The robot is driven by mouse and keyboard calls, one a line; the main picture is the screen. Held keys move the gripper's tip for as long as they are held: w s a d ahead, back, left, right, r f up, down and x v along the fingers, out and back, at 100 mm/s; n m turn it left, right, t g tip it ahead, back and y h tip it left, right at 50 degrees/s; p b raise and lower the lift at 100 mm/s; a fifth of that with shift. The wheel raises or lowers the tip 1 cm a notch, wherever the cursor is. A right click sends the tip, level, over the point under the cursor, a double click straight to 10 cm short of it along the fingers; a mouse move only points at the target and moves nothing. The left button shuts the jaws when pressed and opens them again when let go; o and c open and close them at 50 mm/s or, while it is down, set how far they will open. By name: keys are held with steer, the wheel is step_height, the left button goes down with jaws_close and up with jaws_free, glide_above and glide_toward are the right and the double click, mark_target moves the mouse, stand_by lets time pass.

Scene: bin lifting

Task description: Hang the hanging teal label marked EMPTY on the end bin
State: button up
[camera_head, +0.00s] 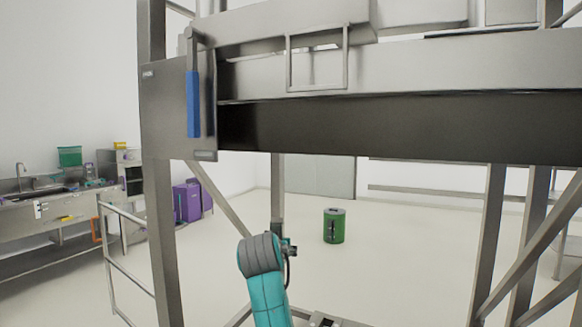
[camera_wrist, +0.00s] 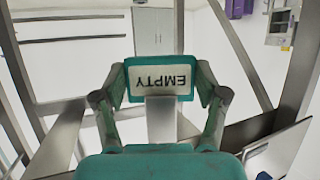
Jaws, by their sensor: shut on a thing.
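The teal label (camera_wrist: 185,97) shows in the wrist view, with a white panel reading EMPTY upside down. My gripper (camera_wrist: 160,80) is shut on it, with a fingertip at its left and right edges. A grey strip (camera_wrist: 160,123) lies just below the label in that view; I cannot tell what it belongs to. In the head view my arm rises at the bottom centre, and the gripper and label cannot be made out. I cannot tell which thing is the end bin.
A large steel frame (camera_head: 160,230) with a wide beam (camera_head: 400,75) fills the upper head view. A blue-handled lever (camera_head: 193,105) hangs at its left. A green drum (camera_head: 333,226) stands on open floor beyond. A sink counter (camera_head: 50,215) and purple boxes (camera_head: 187,203) stand left.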

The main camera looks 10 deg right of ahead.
steer(key=s+r+m+g+h, duration=0.1)
steer(key=s+r, duration=0.5)
steer(key=r, duration=0.6)
steer(key=s+r+m+h, duration=0.2)
steer(key=s+r, duration=0.5)
steer(key=r, duration=0.5)
steer(key=s+r+m+g+h, duration=0.1)
steer(key=s+r, duration=0.5)
steer(key=r, duration=0.7)
steer(key=w+d+f, duration=0.2)
steer(key=w+d, duration=0.8)
steer(key=w, duration=0.3)
steer(key=shift+f, duration=0.1)
steer(key=o, duration=1.1)
steer(key=shift+a, duration=0.1)
